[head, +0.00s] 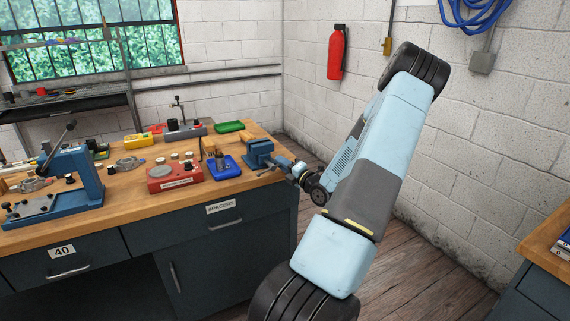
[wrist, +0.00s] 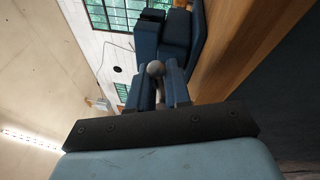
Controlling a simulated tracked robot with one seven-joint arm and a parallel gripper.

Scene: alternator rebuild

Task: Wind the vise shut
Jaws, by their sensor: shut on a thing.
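The blue vise (head: 258,151) is mounted at the right front corner of the wooden bench. It also shows in the wrist view (wrist: 176,38), beyond my fingers. My gripper (head: 284,164) is at the vise's front right side. In the wrist view my gripper (wrist: 160,88) is shut on the vise handle, a thin bar with a round grey knob (wrist: 155,69) just past the fingertips. Most of the handle is hidden by the fingers. I cannot tell how wide the vise jaws stand.
A red fire extinguisher (head: 337,53) hangs on the wall. Floor right of the bench is open.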

